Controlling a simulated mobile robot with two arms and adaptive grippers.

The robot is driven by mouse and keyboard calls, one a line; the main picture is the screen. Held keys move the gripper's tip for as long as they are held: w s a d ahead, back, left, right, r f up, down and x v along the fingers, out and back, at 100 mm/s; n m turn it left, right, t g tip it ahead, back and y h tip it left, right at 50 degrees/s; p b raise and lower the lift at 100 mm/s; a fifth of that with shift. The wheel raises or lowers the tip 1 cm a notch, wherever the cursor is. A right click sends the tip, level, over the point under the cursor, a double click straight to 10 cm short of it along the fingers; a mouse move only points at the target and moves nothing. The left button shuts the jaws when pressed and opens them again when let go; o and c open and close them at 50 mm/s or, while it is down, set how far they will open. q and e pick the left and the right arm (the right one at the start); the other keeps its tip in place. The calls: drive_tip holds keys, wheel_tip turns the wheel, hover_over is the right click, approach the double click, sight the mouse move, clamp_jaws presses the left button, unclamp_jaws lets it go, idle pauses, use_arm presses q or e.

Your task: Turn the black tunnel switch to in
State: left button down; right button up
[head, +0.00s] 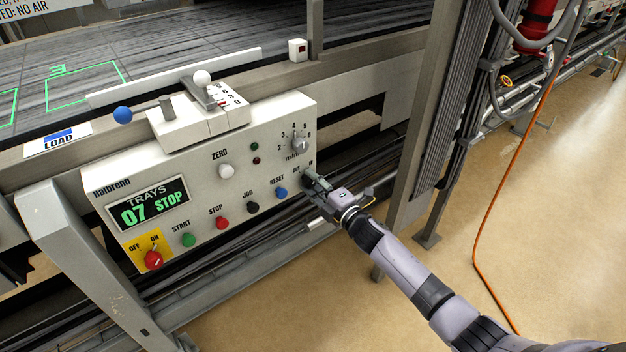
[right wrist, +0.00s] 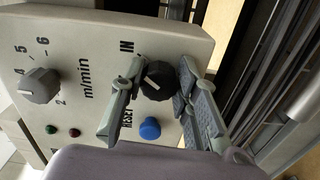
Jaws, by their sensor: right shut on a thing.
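The black tunnel switch (right wrist: 157,82) is a round knob with a white mark on the white control panel (head: 205,190). In the right wrist view it sits between the two grey fingers of my right gripper (right wrist: 160,76), which is shut on it. The word IN shows beside the knob in that view; any opposite label is hidden by a finger. In the head view my right gripper (head: 311,180) is at the panel's right end and covers most of the switch. My left gripper is out of view.
Close to the switch are the blue RESET button (right wrist: 150,128) and the grey m/min dial (right wrist: 39,86). A black JOG button (head: 253,208), red STOP button (head: 222,222) and green START button (head: 189,240) lie left. A grey post (head: 415,130) stands right.

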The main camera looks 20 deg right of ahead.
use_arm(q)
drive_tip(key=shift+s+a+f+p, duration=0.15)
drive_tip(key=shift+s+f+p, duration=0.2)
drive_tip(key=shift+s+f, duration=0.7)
use_arm(e)
drive_tip(key=shift+f+m, duration=0.1)
drive_tip(key=shift+m, duration=1)
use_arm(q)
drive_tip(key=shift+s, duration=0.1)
use_arm(e)
drive_tip(key=o, duration=1.2)
drive_tip(key=shift+c, duration=0.2)
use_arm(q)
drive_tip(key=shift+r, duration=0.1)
use_arm(e)
drive_tip(key=shift+s, duration=0.1)
drive_tip(key=v, duration=1.2)
